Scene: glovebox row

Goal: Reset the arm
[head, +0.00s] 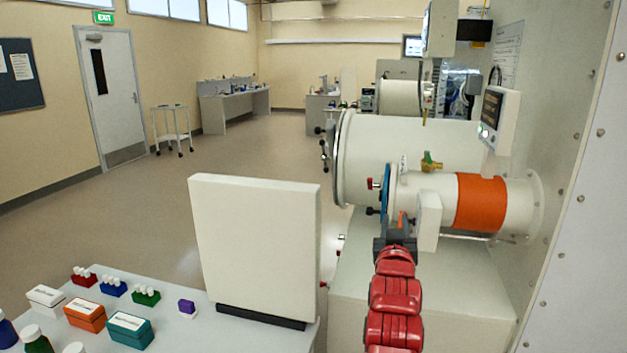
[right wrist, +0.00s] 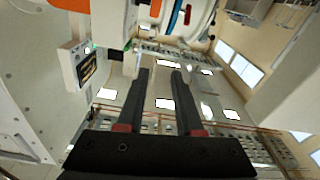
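My right arm, red, reaches forward from the bottom of the head view. Its dark gripper (head: 395,238) is in front of the small cylindrical antechamber (head: 518,205) with the orange band and blue ring. In the right wrist view my right gripper (right wrist: 160,78) shows two dark fingers apart, with nothing between them. The antechamber's orange band (right wrist: 70,4) and blue ring (right wrist: 175,14) show beyond the fingertips at the top of that view. Whether the gripper touches the antechamber is unclear. My left gripper is not in view.
A larger white cylinder (head: 430,150) lies behind the antechamber. A small screen panel (head: 497,118) hangs above it. A grey table (head: 180,325) at lower left holds several small boxes, vials and an upright white panel (head: 255,240). The floor (head: 130,205) behind the table is open.

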